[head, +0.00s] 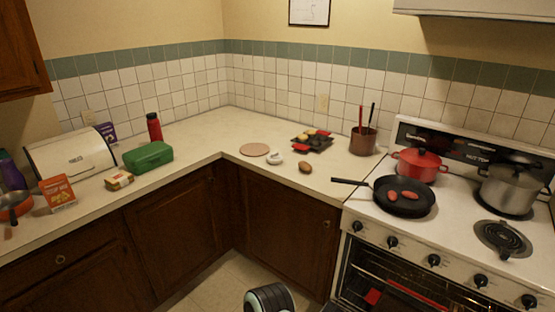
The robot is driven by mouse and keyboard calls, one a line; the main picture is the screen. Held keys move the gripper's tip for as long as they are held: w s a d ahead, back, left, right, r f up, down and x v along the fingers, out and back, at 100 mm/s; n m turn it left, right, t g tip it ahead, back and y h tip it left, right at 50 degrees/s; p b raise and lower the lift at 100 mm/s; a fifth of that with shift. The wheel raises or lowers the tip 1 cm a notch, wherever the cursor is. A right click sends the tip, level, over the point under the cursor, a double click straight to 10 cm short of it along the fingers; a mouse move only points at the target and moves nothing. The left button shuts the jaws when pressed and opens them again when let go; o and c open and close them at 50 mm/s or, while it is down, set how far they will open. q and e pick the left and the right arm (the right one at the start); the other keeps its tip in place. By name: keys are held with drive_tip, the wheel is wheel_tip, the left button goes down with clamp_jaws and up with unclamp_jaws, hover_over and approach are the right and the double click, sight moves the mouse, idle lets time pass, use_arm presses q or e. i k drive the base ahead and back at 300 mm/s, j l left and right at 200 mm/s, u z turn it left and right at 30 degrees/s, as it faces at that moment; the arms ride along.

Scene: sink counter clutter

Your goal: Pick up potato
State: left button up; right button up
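A small brown oval potato (305,167) lies on the cream countertop (250,129), near the front edge of its right-hand run. It lies to the right of a small white object (275,158) and left of the stove. Nothing covers it.
A black frying pan (404,197) with two reddish oval items sits on the stove; its handle points left towards the potato. A dark tray (312,142) with food and a brown pot (363,141) with utensils stand behind. The oven door (385,297) looks open below.

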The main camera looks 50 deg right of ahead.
sight(304, 166)
drive_tip(key=i+z, duration=0.5)
drive_tip(key=i, duration=0.15)
drive_tip(key=i+j+z, duration=0.25)
drive_tip(key=i+z, duration=0.25)
drive_tip(key=i, duration=0.15)
